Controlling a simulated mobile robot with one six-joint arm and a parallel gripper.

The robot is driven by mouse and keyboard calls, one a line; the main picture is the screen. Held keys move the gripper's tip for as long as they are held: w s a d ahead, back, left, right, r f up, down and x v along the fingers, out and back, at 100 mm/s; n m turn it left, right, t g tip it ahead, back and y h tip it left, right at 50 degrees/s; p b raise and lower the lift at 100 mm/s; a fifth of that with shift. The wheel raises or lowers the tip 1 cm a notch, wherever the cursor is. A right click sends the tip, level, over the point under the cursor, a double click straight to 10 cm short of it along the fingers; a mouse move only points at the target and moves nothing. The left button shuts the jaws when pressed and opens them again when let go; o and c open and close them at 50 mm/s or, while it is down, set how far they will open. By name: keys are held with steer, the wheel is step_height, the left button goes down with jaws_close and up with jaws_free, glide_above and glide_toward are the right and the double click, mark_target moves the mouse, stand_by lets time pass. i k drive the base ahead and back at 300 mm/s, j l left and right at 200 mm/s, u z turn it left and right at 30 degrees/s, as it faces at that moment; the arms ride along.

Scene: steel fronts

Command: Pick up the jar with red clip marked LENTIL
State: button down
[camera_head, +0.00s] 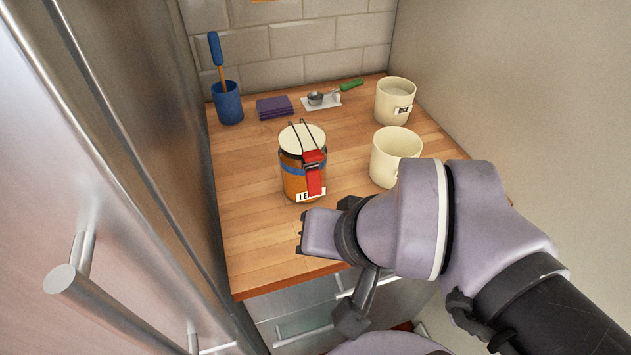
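The jar with the red clip (291,172) stands upright on the wooden counter. It has a cream lid, a wire bail, a blue band and orange-brown contents. The red clip (314,177) hangs down its front right side.
Two cream pots stand to the right: one marked RICE (394,106) at the back, one nearer (384,168), partly behind my arm. Behind are a blue cup with a brush (229,106), purple cloths (274,107) and a scoop on a white rest (322,103). Left counter is clear.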

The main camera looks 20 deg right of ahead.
mark_target(293, 167)
steer(key=l+u, duration=0.25)
steer(key=u, duration=0.15)
steer(key=l+u, duration=0.35)
steer(key=k+l+u, duration=0.1)
steer(key=u, duration=0.3)
